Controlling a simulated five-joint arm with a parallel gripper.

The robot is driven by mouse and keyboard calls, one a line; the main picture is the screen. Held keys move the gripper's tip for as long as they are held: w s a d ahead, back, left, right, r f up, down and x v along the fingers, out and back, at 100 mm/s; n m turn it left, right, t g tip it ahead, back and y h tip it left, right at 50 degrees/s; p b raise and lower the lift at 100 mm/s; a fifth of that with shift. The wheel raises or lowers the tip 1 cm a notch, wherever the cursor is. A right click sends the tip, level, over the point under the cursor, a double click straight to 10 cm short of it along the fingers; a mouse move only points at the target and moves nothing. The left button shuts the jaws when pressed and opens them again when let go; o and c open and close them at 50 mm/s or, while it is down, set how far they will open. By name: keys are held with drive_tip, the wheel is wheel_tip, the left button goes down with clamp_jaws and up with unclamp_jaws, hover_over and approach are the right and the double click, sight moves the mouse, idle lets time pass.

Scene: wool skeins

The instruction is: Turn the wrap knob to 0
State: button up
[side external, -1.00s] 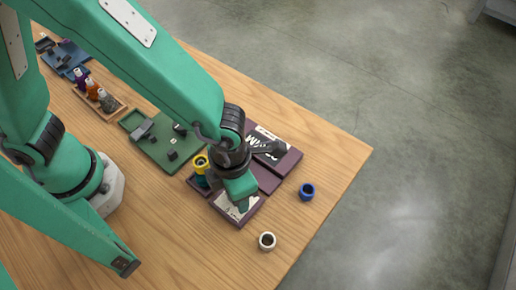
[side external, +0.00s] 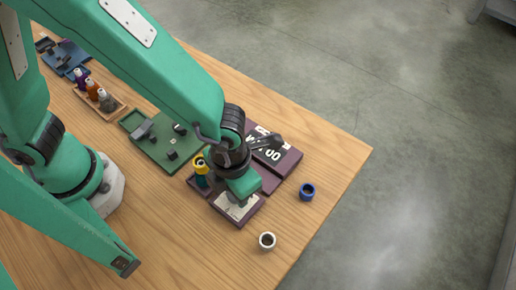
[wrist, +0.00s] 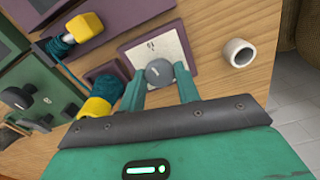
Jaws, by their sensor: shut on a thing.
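The wrap knob (wrist: 159,72) is a grey round knob on a white plate (wrist: 135,52) of the purple device in the wrist view. My gripper (wrist: 160,80) has one finger on each side of the knob and is shut on it. In the side view my gripper (side external: 242,185) is low over the purple device (side external: 268,182) and hides the knob. The white plate (side external: 232,212) shows below it there. A dark display (side external: 268,154) on the device's far part carries white lettering ending in "00". My wrist covers some of it.
A yellow-ended teal spool (side external: 201,168) stands at the device's left, close to my wrist. A green board (side external: 160,145) and a bottle tray (side external: 100,102) are further left.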

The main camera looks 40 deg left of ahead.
drive_tip(key=n, duration=0.4)
drive_tip(key=shift+n, duration=0.3)
drive_tip(key=n, duration=1.3)
drive_tip(key=shift+r+n, duration=0.1)
drive_tip(key=shift+n, duration=0.2)
drive_tip(key=n, duration=0.3)
drive_tip(key=shift+n, duration=0.3)
drive_tip(key=n, duration=0.8)
drive_tip(key=shift+n, duration=2)
